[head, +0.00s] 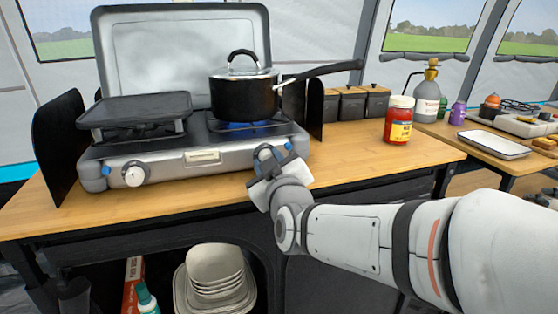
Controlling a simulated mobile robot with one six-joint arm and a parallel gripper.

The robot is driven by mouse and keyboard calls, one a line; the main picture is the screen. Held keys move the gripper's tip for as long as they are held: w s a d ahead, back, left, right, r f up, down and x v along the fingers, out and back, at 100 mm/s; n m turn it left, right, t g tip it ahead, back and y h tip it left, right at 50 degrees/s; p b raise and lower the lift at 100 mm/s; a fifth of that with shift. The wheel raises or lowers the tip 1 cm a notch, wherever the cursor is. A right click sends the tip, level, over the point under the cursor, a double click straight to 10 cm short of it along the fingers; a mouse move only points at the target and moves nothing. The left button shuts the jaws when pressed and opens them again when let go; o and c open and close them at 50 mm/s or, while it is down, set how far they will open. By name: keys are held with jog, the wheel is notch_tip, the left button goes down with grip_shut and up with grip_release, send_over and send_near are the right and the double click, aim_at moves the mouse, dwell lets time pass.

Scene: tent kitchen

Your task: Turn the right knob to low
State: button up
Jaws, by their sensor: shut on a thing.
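The camping stove (165,160) stands on the wooden counter with its lid up. My gripper (270,154) is at the right end of the stove's front, shut on the right knob. The gripper hides most or all of that knob, so I cannot tell its setting. The white left knob (135,175) is in plain view at the left end of the front. A black lidded pot (243,97) sits on the right burner, with blue flame (240,126) showing under it. A flat black griddle (135,110) lies over the left burner.
The pot's long handle (325,71) reaches right, above and behind my gripper. A red jar (398,122) and dark canisters (352,103) stand right of the stove. The wooden counter (350,160) is clear in front of the jar. Stacked bowls (215,270) sit on the shelf below.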

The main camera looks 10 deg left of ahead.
jog(key=n, duration=0.4)
jog(key=shift+f+n, duration=0.1)
jog(key=shift+n, duration=0.2)
jog(key=shift+n+y, duration=0.3)
jog(key=shift+n, duration=1.5)
jog(key=o, duration=1)
jog(key=shift+f, duration=0.1)
jog(key=shift+f, duration=0.1)
